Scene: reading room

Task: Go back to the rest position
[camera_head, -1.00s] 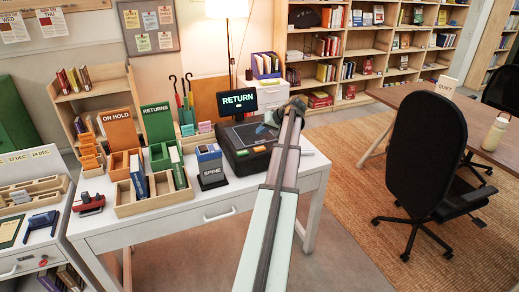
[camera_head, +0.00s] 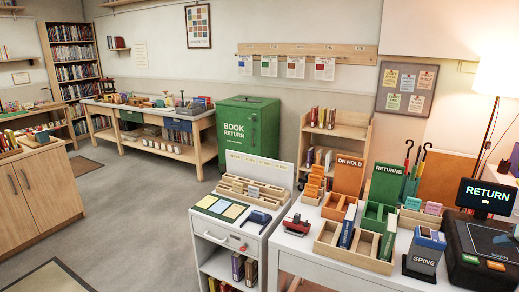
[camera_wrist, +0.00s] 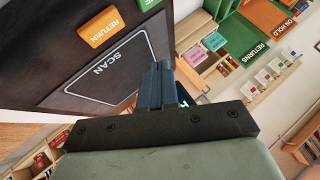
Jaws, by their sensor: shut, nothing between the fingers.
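My gripper (camera_wrist: 166,88) shows in the wrist view with its dark fingers together and nothing between them. It is over the edge of the black scanner unit (camera_wrist: 75,70), which has a SCAN pad and an orange RETURN button (camera_wrist: 103,26). I cannot tell the exact gap to the scanner. In the head view the same scanner (camera_head: 462,262) is at the right edge, on the white desk (camera_head: 300,258). My arm and gripper do not show in the head view.
Near the scanner stand the RETURN screen (camera_head: 486,198), the SPINE box (camera_head: 424,252), a wooden sorting tray (camera_head: 330,247) and the ON HOLD (camera_head: 348,175) and RETURNS (camera_head: 385,184) holders. A green book return bin (camera_head: 247,127) stands behind. Open floor (camera_head: 120,215) lies at left.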

